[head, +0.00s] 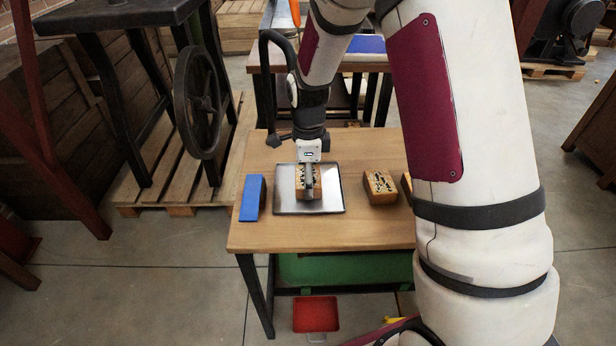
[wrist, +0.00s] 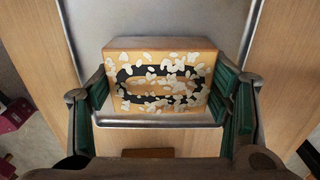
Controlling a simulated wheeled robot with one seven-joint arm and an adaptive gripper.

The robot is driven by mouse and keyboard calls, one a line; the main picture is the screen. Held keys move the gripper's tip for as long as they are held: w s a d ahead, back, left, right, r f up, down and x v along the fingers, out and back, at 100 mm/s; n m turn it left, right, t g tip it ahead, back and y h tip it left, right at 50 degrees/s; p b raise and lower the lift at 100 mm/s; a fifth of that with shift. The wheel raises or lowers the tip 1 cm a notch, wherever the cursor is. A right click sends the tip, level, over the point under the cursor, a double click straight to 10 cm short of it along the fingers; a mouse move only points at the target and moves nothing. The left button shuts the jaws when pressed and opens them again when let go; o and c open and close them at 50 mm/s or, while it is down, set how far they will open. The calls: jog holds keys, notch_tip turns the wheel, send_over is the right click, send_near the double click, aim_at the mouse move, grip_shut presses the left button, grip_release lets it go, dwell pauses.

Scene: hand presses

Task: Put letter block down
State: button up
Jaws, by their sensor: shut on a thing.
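The letter block (head: 307,186) is a tan wooden block with a dark ring-like letter and pale flecks on its top face. It also shows in the wrist view (wrist: 158,83). My gripper (head: 309,180) is shut on its two sides; the fingers show on the left and right of the block in the wrist view (wrist: 160,98). The block is over the grey metal tray (head: 333,199), within its rim. I cannot tell whether its underside touches the tray.
The tray lies on a wooden table (head: 300,236). A blue block (head: 252,198) is left of the tray. Another letter block (head: 380,187) is to the right, and one more (head: 406,182) is partly hidden by my arm. The front of the table is clear.

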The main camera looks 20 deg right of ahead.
jog(key=o, duration=1.2)
jog(key=shift+f, duration=0.1)
jog(key=s+r+n+p, duration=0.1)
jog(key=s+r+n, duration=0.15)
jog(key=r, duration=0.75)
jog(key=s+r+n+p, duration=0.15)
jog(key=s+r, duration=0.25)
jog(key=r, duration=0.5)
jog(key=s+r+n, duration=0.2)
jog(key=s+n, duration=0.4)
jog(key=s, duration=0.3)
jog(key=s+r+n+t, duration=0.1)
jog(key=s+r+n, duration=0.1)
jog(key=s+n, duration=0.3)
jog(key=s+r+n, duration=0.2)
jog(key=s+n, duration=0.4)
jog(key=s, duration=0.6)
jog(key=shift+s+n+t, duration=0.3)
jog(key=shift+t, duration=0.1)
